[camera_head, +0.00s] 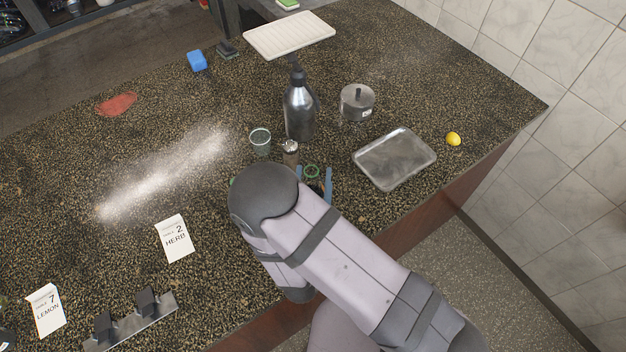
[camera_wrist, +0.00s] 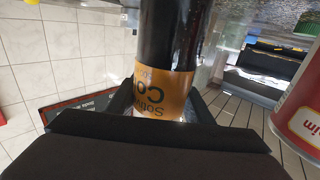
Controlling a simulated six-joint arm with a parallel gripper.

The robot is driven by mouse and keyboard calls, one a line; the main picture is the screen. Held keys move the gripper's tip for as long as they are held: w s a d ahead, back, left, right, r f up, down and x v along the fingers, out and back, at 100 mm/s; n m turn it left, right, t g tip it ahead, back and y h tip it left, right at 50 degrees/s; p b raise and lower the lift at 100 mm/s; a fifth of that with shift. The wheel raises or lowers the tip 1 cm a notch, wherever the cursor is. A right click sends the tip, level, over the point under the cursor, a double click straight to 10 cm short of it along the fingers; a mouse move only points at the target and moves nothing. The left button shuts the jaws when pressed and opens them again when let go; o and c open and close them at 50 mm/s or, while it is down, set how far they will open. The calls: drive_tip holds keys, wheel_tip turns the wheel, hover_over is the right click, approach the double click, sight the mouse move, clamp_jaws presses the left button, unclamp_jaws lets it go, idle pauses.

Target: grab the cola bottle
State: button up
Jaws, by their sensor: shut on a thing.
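The cola bottle (camera_wrist: 165,88) shows in the wrist view as a dark, glossy bottle with an orange label, whose lettering appears upside down. My gripper (camera_wrist: 160,108) has its dark fingers on both sides of it and is shut on it. The bottle's top runs out of the wrist picture and its lower part is hidden by the gripper. In the head view my gripper (camera_head: 316,184) is partly hidden behind my arm, near the counter's front edge. A round green-rimmed shape shows by the fingers; I cannot tell whether it belongs to the bottle.
A grey metal bottle (camera_head: 300,112), a shaker (camera_head: 290,153) and a small green cup (camera_head: 260,140) stand just behind my gripper. A metal tray (camera_head: 395,158) lies to the right, with a lidded pot (camera_head: 357,102) behind. A red-and-white can (camera_wrist: 300,115) is close at the wrist view's right.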

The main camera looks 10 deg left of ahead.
sight(312, 166)
drive_tip(key=shift+r+b, duration=0.85)
drive_tip(key=shift+r, duration=3.4)
drive_tip(key=shift+r, duration=0.15)
drive_tip(key=shift+r, duration=0.15)
